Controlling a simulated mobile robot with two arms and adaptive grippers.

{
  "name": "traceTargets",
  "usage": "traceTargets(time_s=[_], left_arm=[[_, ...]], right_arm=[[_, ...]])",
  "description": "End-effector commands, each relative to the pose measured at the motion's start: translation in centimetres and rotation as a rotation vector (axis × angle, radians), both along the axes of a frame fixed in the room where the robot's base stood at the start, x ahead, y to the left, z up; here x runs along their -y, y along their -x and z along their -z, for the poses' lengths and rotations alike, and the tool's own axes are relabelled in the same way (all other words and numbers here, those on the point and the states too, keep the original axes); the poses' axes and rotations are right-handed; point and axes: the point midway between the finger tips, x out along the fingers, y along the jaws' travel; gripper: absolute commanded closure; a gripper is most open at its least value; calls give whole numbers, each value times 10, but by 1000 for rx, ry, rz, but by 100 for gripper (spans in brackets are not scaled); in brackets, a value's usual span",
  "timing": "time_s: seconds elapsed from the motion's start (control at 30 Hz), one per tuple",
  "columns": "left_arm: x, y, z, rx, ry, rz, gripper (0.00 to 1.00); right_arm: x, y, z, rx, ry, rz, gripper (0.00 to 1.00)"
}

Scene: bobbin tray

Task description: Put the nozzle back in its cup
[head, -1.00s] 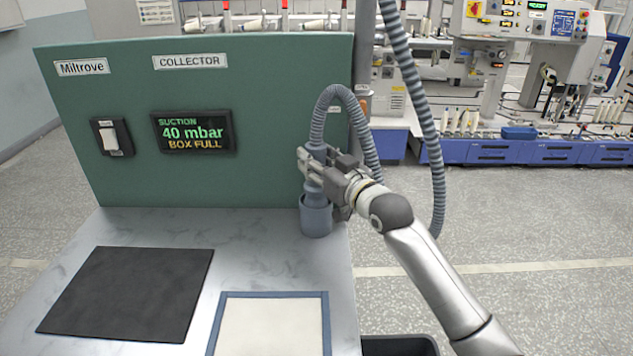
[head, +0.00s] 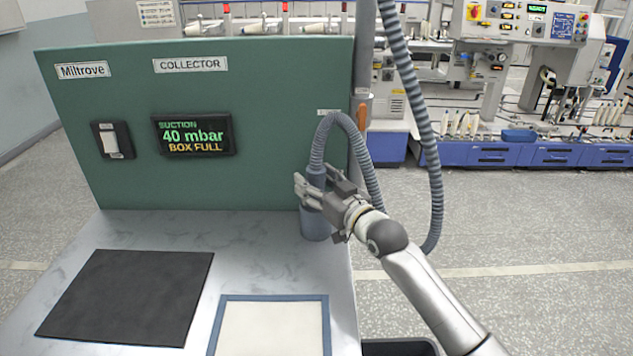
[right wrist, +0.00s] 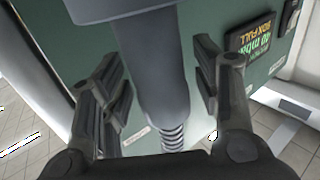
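The grey-blue nozzle (head: 316,178) stands upright in its cup (head: 315,226) at the right edge of the table, against the green panel. Its lower part is hidden by the cup and my fingers. The ribbed hose (head: 340,121) arches up from its top. My right gripper (head: 318,186) is around the nozzle just above the cup. In the right wrist view the fingers stand apart, with gaps on both sides of the nozzle (right wrist: 160,75), so the gripper is open. My left gripper is not in view.
The green collector panel (head: 260,90) stands close behind the cup, with a display (head: 193,134) reading 40 mbar, BOX FULL, and a switch (head: 112,139). A black mat (head: 128,297) and a blue-framed white pad (head: 270,328) lie on the table. A hose loop hangs at right.

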Motion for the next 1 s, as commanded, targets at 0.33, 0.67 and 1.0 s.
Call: traceTargets(time_s=[0.33,0.67,1.0], left_arm=[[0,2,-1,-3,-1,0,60],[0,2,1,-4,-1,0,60],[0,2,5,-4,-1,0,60]], right_arm=[[2,3,-3,0,0,0,42],[27,40,-2,0,1,1,42],[57,83,-2,0,1,1,42]])
